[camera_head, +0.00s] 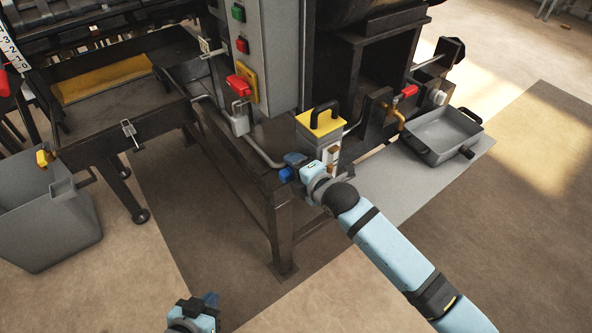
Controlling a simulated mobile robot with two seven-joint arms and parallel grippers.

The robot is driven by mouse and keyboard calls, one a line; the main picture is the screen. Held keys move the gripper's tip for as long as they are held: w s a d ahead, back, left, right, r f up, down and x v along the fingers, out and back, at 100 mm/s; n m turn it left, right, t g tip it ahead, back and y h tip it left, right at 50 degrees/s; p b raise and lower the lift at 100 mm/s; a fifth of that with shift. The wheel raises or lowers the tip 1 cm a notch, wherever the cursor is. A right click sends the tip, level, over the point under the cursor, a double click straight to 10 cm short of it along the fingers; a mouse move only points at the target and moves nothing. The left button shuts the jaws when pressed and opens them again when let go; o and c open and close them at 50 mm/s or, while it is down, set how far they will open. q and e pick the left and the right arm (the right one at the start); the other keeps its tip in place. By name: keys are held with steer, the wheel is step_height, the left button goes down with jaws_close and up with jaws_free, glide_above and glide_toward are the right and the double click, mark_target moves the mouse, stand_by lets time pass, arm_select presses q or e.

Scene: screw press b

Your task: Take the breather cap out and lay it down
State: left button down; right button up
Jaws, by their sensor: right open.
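I cannot pick out the breather cap with certainty. A small white round part (437,97) shows on the machine's right side, beside a red-handled valve (408,91); I cannot tell if it is the cap. My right gripper (289,167) is open, with its blue fingertips at the front edge of the machine's frame, just left of a yellow-topped box (320,123) with a black handle. I see nothing held in it, but the space between its fingers is hard to make out. My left gripper (210,300) is low at the bottom edge, over the floor, away from the machine.
A grey control panel (262,55) with buttons and a red switch stands above the frame. A grey tray (440,134) sits at the right below the valve. A grey bin (45,222) stands at the left. The floor in front is clear.

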steer(key=c, duration=0.9)
steer(key=shift+o, duration=1.1)
steer(key=c, duration=0.4)
steer(key=shift+o, duration=0.2)
steer(key=shift+s+a, duration=0.15)
steer(key=shift+s+a+p, duration=0.15)
steer(key=shift+a+p, duration=0.1)
steer(key=shift+p, duration=0.05)
steer(key=shift+a, duration=0.1)
jaws_close()
steer(key=shift+s+a+p, duration=0.5)
steer(key=shift+a, duration=0.1)
